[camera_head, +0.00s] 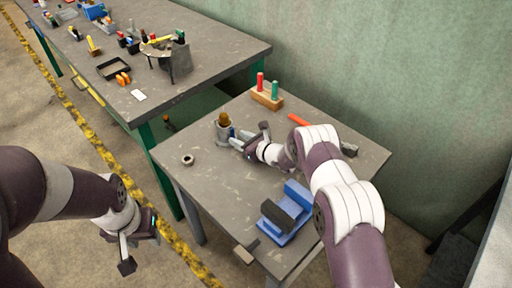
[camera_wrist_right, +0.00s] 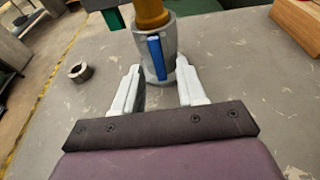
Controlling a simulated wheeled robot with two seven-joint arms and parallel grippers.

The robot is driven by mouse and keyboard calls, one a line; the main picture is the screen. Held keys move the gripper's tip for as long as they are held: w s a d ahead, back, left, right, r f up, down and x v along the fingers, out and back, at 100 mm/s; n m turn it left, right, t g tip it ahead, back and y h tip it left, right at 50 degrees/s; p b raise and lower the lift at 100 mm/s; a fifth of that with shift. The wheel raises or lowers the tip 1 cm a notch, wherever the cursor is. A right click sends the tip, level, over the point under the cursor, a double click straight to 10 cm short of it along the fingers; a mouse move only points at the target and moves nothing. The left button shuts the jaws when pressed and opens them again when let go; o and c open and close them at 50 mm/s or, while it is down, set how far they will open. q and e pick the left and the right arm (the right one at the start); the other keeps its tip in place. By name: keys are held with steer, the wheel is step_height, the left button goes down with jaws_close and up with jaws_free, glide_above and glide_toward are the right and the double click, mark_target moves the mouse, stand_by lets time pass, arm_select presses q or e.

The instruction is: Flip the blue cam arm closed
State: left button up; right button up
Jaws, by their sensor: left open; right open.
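The blue cam arm (camera_wrist_right: 156,58) stands upright along the near side of a grey metal coupling (camera_wrist_right: 170,38) on the small table. A brass-coloured plug (camera_wrist_right: 151,12) sits in the coupling's top. In the head view the coupling (camera_head: 223,133) is near the table's left side, with the cam arm partly hidden by my gripper. My right gripper (camera_wrist_right: 158,92) is open, its fingers on either side of the cam arm's lower end, close to the coupling; contact cannot be told. My left gripper (camera_head: 140,243) is open and empty, over the floor left of the table.
A grey ring (camera_head: 187,160) lies left of the coupling. A wooden block (camera_head: 267,99) with red and green pegs stands behind. A blue vise-like block (camera_head: 288,212) is at the front, and a red-handled tool (camera_head: 298,119) lies partly behind my right arm.

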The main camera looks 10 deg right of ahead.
steer(key=b+v, duration=0.5)
steer(key=v, duration=0.4)
steer(key=shift+s+d, duration=0.25)
steer(key=shift+s, duration=0.05)
steer(key=shift+s+d+r+b, duration=0.3)
steer(key=shift+s+d+b, duration=0.1)
steer(key=shift+s, duration=0.15)
